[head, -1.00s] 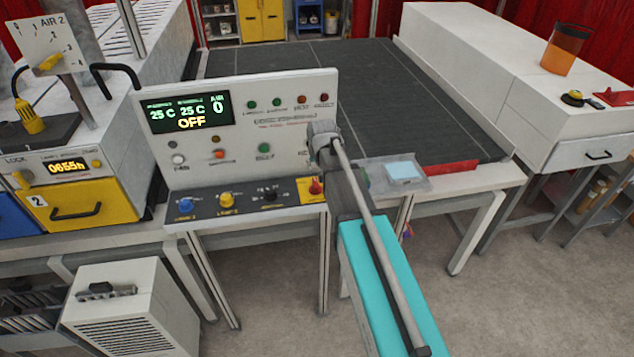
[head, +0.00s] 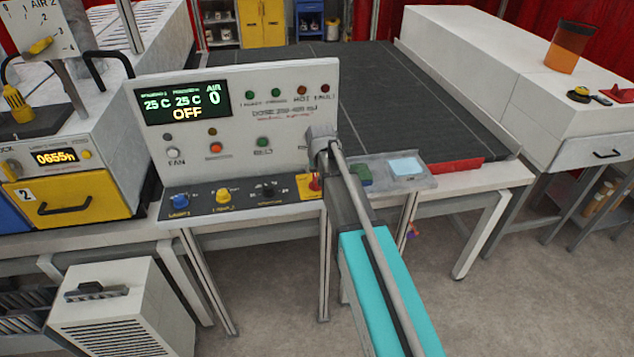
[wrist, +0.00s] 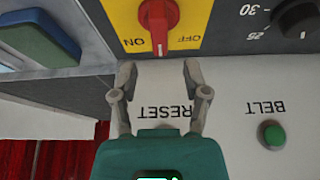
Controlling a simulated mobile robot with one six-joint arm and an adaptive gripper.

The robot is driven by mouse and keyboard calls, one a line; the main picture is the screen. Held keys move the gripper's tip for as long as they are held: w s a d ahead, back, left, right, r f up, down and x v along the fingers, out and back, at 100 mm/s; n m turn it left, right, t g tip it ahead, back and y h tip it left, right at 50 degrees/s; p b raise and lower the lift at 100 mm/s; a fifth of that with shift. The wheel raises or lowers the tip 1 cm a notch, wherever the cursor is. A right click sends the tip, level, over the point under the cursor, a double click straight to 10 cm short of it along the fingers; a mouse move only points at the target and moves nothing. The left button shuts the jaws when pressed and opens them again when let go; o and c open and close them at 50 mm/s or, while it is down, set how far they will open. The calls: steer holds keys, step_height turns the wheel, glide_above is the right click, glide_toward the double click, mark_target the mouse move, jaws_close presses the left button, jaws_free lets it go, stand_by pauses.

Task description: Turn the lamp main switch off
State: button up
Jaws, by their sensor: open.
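A red rotary switch (wrist: 157,14) sits on a yellow plate (wrist: 122,12) in the wrist view, which shows the panel upside down. ON is printed to its lower left and OFF to its lower right; its handle runs roughly up and down in that view. Whether this is the lamp main switch I cannot read. The switch also shows in the head view (head: 314,184), at the panel's lower right, partly hidden by my arm. My gripper (wrist: 158,72) is open and empty, its fingers over the panel by the RESET label, with the switch just beyond the fingertips.
The control panel (head: 240,112) has a display reading OFF, a blue knob (head: 180,202), a yellow knob (head: 223,196) and a black knob (head: 268,190). A green BELT button (wrist: 271,135) is near my gripper. A tray (head: 428,183) with a blue pad stands right of the panel.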

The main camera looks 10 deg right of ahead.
mark_target(316, 176)
steer(key=shift+b+x, duration=2.45)
steer(key=shift+x, duration=0.6)
steer(key=shift+r, duration=0.1)
